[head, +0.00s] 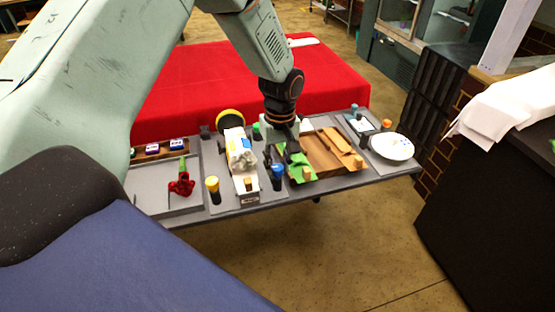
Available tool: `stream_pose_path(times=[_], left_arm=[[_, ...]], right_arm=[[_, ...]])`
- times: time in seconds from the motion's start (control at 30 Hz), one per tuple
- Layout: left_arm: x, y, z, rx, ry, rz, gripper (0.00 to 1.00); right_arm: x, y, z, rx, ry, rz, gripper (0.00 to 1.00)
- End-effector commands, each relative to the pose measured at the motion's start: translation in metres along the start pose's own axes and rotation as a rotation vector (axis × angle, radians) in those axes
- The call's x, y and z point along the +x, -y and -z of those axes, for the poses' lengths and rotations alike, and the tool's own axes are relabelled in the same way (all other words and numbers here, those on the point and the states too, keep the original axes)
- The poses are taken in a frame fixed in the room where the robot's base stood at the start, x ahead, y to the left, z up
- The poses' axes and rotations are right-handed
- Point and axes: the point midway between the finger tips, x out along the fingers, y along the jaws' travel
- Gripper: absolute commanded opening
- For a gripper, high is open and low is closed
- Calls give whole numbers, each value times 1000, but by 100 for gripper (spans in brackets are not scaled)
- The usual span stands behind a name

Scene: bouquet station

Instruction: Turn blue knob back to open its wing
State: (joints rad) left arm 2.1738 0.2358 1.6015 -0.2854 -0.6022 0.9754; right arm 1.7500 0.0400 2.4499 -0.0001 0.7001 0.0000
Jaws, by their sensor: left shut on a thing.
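A blue knob (277,170) stands upright on a dark post near the front edge of the grey table, right of a white carton. My left gripper (290,152) reaches down from above, just behind and right of the knob, apart from it. Its dark fingers are shut at a bright green piece (299,169), which lies at the left end of a brown wooden board (325,153). The fingers partly hide where they meet the green piece. I cannot make out which part is the knob's wing. My right gripper is not in view.
The white carton (240,158) stands left of the knob, with a yellow-topped post (212,184) beside it. A red flower (182,184) lies on a grey tray at the left. A white plate (392,147) sits at the right end. A red-covered table (200,90) stands behind.

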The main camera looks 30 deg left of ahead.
Motion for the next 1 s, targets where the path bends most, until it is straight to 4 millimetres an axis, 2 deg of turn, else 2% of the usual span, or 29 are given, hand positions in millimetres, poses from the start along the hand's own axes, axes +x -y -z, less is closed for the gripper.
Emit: stream_pose_path(times=[0.4, 1.0], left_arm=[[-2, 1, -2, 374, -10, 3, 0], [0, 1, -3, 943, -30, 2, 0]], right_arm=[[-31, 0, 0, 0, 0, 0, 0], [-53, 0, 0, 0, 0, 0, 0]])
